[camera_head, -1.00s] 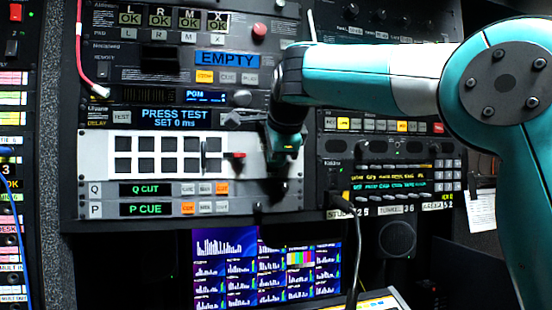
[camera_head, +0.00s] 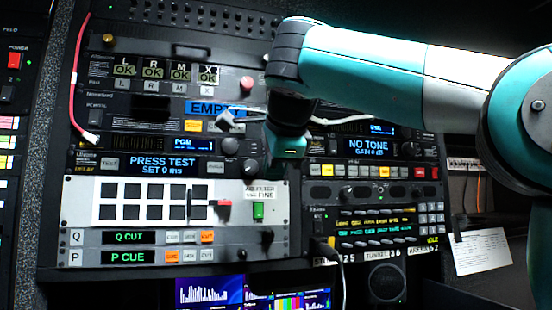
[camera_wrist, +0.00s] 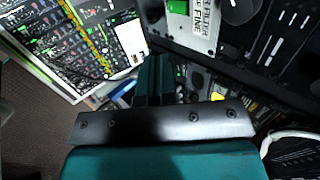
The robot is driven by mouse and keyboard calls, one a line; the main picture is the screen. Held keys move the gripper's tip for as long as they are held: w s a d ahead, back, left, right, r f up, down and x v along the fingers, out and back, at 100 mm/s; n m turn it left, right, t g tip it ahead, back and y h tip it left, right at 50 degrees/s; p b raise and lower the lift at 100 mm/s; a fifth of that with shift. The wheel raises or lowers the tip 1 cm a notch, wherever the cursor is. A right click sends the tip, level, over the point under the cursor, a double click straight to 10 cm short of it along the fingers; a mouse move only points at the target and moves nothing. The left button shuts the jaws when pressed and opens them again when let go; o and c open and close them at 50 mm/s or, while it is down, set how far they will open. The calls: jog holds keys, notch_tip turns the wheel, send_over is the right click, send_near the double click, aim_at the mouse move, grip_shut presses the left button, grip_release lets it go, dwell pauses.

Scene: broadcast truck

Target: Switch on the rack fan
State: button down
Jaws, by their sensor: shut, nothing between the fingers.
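A pale rack panel (camera_head: 80,212) holds a white plate with black squares. At its right end are a small label (camera_head: 260,190), too small to read here, and a green rocker switch (camera_head: 258,212). I cannot tell the switch's position. My gripper (camera_wrist: 156,62) is shut and empty, with its fingers below the panel in that picture and apart from the switch. In the head view my wrist hangs above the switch and mostly hides the fingers.
A tone unit (camera_head: 368,146) and a key panel (camera_head: 378,228) lie to the right. A red cable (camera_head: 74,90) hangs at the left.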

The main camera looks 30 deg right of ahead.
jog(key=shift+s+a+r, duration=0.1)
jog(key=shift+s+r, duration=0.3)
jog(key=shift+s, duration=0.05)
jog(key=s+a+f+n+g+y+b, duration=0.1)
jog(key=s+a+f+n+b, duration=0.15)
jog(key=f+n, duration=0.55)
jog(key=s+a+f+n+g+y+b, duration=0.1)
jog(key=s+f+n+b, duration=0.2)
jog(key=f, duration=0.8)
jog(key=s+a+f+n+g+y+b, duration=0.1)
jog(key=a+f+n+g+b, duration=0.1)
jog(key=f+n, duration=0.65)
jog(key=s+a+f+n+g+y+b, duration=0.1)
jog(key=s+f+n, duration=0.3)
jog(key=s+f, duration=0.4)
jog(key=s+a+f+n+g+y+b, duration=0.2)
jog(key=s+a+f+n+g, duration=0.1)
jog(key=s+f, duration=0.6)
jog(key=shift+a+f+n+g, duration=0.15)
jog(key=shift+a+n+g, duration=0.3)
jog(key=shift+a, duration=0.3)
